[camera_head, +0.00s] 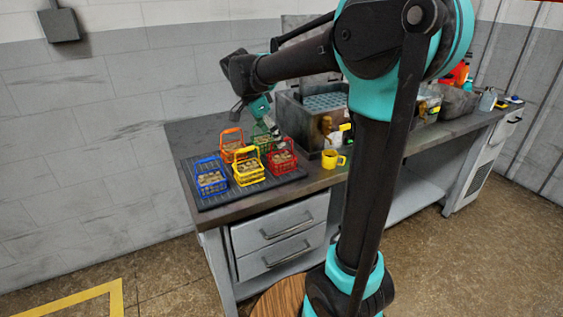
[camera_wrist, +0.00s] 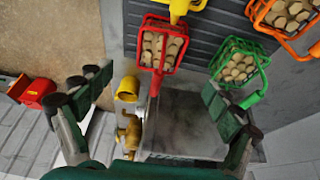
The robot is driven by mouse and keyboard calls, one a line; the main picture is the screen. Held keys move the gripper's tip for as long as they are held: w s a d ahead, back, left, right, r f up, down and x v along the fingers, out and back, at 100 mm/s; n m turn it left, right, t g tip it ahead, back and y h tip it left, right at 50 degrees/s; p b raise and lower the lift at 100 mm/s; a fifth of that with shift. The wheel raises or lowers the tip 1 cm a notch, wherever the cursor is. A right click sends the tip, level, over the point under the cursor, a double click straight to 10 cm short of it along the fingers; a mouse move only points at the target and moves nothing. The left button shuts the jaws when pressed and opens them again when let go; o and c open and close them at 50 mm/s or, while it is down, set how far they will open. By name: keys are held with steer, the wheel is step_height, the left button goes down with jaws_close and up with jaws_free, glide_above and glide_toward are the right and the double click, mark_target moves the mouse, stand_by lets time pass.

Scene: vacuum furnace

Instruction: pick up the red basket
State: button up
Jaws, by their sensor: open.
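The red basket (camera_head: 283,160) stands on the dark ribbed mat, at the right of the front row, and holds round tan pieces. In the wrist view, the red basket (camera_wrist: 146,45) is at the top middle, with its handle reaching down the picture. My gripper (camera_wrist: 158,98) is open there, its two green-padded fingers wide apart at left and right. The basket lies beyond the fingertips, with nothing visible between the pads in their grip. In the head view, my gripper (camera_head: 261,107) hangs above the back of the baskets, partly hard to make out.
The yellow basket (camera_head: 248,172) and blue basket (camera_head: 211,182) stand left of the red one. The orange basket (camera_head: 231,145) and green basket (camera_wrist: 236,44) are behind. A yellow mug (camera_head: 332,159) and a metal box (camera_head: 301,118) stand to the right on the workbench.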

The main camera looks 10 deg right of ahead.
mark_target(282, 156)
steer(key=x, duration=1)
steer(key=shift+f, duration=0.15)
steer(key=c, duration=1.7)
